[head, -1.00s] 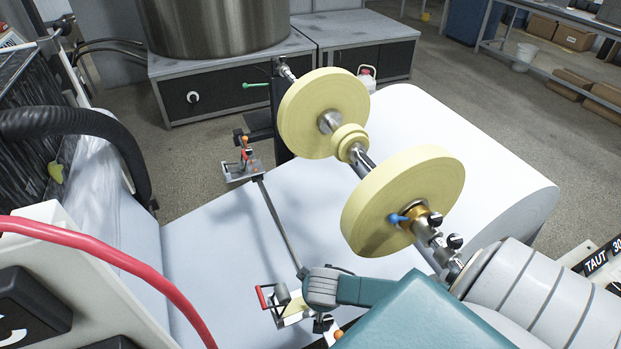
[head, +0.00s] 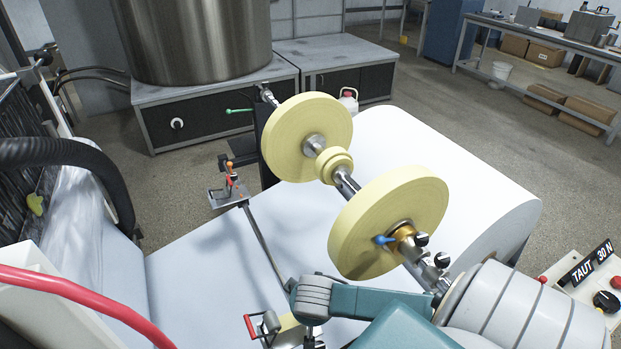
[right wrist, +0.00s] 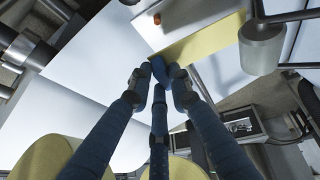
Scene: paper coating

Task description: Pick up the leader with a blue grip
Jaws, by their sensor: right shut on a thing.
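In the right wrist view, my right gripper (right wrist: 158,82) has its dark blue fingers closed together around a small blue grip (right wrist: 159,67). The grip sits beside the end of a pale yellow strip (right wrist: 206,39), which looks like the leader; whether they are joined is hard to tell. In the head view, yellow material (head: 289,328) shows by the near red-handled clamp, partly hidden by my right arm. My right fingers are hidden there. My left gripper is in neither current view.
Two yellow tape rolls (head: 310,110) (head: 436,205) sit on a metal shaft above the white web (head: 190,262). A blue lever (head: 383,240) is on the near hub. A rod links the near clamp (head: 262,324) and far clamp (head: 229,193). A tension panel (head: 575,290) stands right.

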